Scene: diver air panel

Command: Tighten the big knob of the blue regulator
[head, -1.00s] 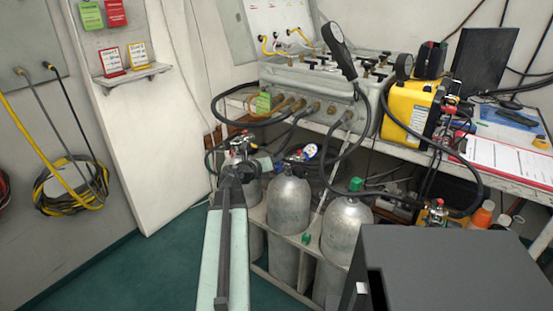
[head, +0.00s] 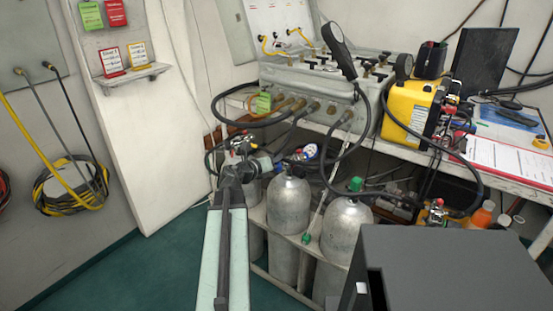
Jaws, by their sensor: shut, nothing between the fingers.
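The blue regulator (head: 298,156) is small in the head view, behind the top of the middle grey cylinder. A round white-faced gauge with a red and blue rim shows on it. I cannot clearly pick out its big knob at this size. My gripper (head: 263,162) is at the end of my pale green arm, just left of the blue regulator and above the left cylinders. It is shut with nothing between its fingers. I cannot tell whether it touches the regulator. The fingertips are small and partly merge with the fittings behind them.
Grey cylinders (head: 289,205) stand in a white rack under the bench. Another regulator (head: 239,141) with a red part shows behind my wrist. Black hoses hang from the air panel (head: 310,85). A yellow case (head: 405,108) sits on the bench. Green floor at left is free.

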